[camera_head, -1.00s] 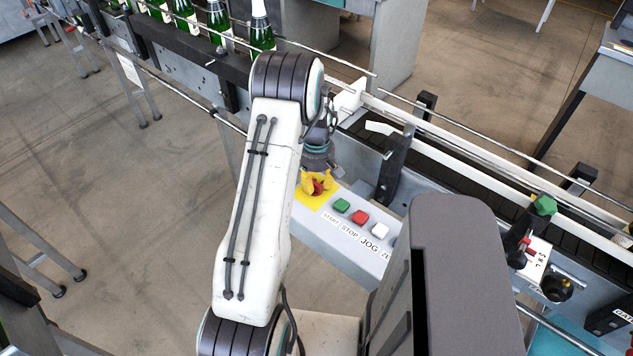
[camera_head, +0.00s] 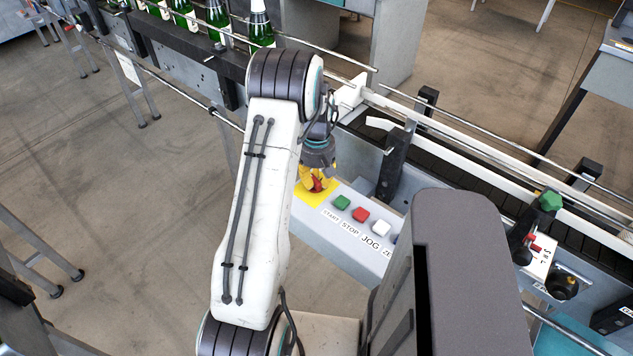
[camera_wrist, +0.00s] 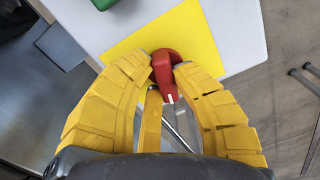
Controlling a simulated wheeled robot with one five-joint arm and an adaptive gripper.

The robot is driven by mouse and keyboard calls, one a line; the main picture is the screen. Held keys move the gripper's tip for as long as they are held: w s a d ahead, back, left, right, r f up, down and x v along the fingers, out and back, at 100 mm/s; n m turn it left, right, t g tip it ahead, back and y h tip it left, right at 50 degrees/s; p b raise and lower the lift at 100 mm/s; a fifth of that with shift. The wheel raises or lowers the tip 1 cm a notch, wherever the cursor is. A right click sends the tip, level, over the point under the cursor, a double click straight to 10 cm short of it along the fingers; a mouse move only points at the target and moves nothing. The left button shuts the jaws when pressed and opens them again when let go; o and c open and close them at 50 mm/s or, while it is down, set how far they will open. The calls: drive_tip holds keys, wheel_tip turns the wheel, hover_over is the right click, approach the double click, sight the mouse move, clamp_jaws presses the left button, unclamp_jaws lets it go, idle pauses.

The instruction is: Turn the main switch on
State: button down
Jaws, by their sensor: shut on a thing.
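The main switch is a red rotary knob (camera_wrist: 166,68) on a yellow plate (camera_wrist: 205,32). In the wrist view my gripper (camera_wrist: 163,72) has its yellow fingers closed on both sides of the knob. A white mark on the knob points down in that view, toward my palm. In the head view the knob (camera_head: 318,184) shows partly between my fingers, at the left end of the control panel on its yellow plate (camera_head: 310,197). My wrist hides part of it.
Green (camera_head: 342,202), red (camera_head: 360,214) and white (camera_head: 380,228) buttons sit on the panel to the right of the switch. The conveyor (camera_head: 463,160) runs behind the panel. Green bottles (camera_head: 261,28) stand at the upper left.

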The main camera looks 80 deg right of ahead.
drive_tip(key=m+b, duration=0.1)
drive_tip(key=m, duration=0.2)
drive_tip(key=shift+a+f+m+b, duration=0.1)
drive_tip(key=shift+f+m+b, duration=0.05)
drive_tip(key=shift+m+b, duration=0.25)
drive_tip(key=m+b, duration=0.1)
drive_tip(key=m, duration=0.2)
drive_tip(key=shift+s+a+m, duration=0.1)
drive_tip(key=shift+m, duration=0.2)
drive_tip(key=m+b, duration=0.1)
drive_tip(key=m, duration=0.2)
drive_tip(key=shift+m, duration=0.3)
drive_tip(key=shift+a+m+b, duration=0.15)
drive_tip(key=shift+m+b, duration=0.5)
drive_tip(key=shift+m, duration=1.25)
drive_tip(key=c, duration=1)
unclamp_jaws()
